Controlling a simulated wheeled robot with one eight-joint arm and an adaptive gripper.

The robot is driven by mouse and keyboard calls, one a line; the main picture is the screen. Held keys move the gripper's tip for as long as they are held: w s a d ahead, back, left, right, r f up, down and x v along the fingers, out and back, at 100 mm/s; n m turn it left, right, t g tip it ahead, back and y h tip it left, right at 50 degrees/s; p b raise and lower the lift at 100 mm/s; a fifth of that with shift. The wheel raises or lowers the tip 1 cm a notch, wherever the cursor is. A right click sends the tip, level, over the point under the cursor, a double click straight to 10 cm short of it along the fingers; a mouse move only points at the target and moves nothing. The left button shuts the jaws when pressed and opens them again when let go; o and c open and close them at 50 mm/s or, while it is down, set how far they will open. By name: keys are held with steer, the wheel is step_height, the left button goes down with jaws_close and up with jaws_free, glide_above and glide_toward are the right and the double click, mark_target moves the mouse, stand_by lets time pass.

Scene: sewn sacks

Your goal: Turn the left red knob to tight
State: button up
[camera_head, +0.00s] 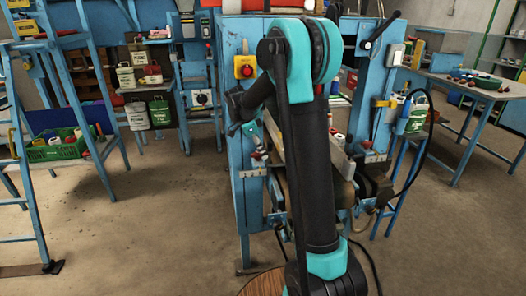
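A red knob (246,70) sits on a yellow box on the left post of the blue machine frame (240,190). My gripper (235,125) appears as a small dark shape in front of the left post, below and slightly left of the left knob. It looks apart from the knob, though depth is hard to judge. Its fingers are too small and dark to tell whether they are open or shut.
A blue rack (84,60) stands at left with a green crate (58,148). Labelled cans (138,115) stand on shelves behind. A workbench (470,88) stands at right, and a black cable hangs by the right post. The floor (130,225) at front left is clear.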

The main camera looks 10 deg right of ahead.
steer(key=shift+o, duration=0.5)
steer(key=shift+a+r, duration=0.1)
steer(key=shift+r, duration=0.1)
steer(key=shift+v, duration=1.25)
steer(key=a, duration=1.2)
steer(key=shift+w, duration=0.15)
steer(key=shift+a, duration=0.1)
